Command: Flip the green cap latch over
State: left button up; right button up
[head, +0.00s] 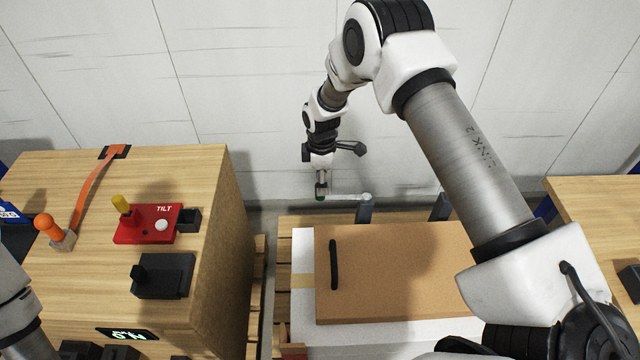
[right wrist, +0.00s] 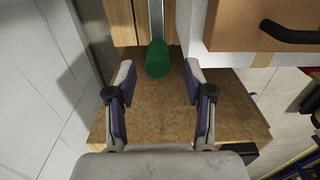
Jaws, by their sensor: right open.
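The green cap (right wrist: 157,58) is a short rounded cylinder on the end of a thin metal bar. In the right wrist view it sits at the top middle, just ahead of and between the fingertips of my right gripper (right wrist: 157,82). That gripper is open, with a finger on each side and clear gaps to the cap. In the head view my right gripper (head: 321,188) points down at the far end of the bar, and only a small bit of the green cap (head: 320,198) shows. My left gripper is out of view.
A wooden cabinet (head: 215,220) at left carries a red TILT panel (head: 148,225) and an orange strap (head: 93,185). The wall (head: 240,90) stands close behind.

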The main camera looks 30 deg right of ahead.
jog(key=f, duration=0.3)
jog(key=shift+w+f, duration=0.25)
jog(key=shift+w, duration=0.1)
jog(key=shift+s+r, duration=0.1)
jog(key=shift+s, duration=0.1)
grip_shut()
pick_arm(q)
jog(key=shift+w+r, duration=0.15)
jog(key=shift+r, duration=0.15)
pick_arm(e)
jog(key=shift+s, duration=0.1)
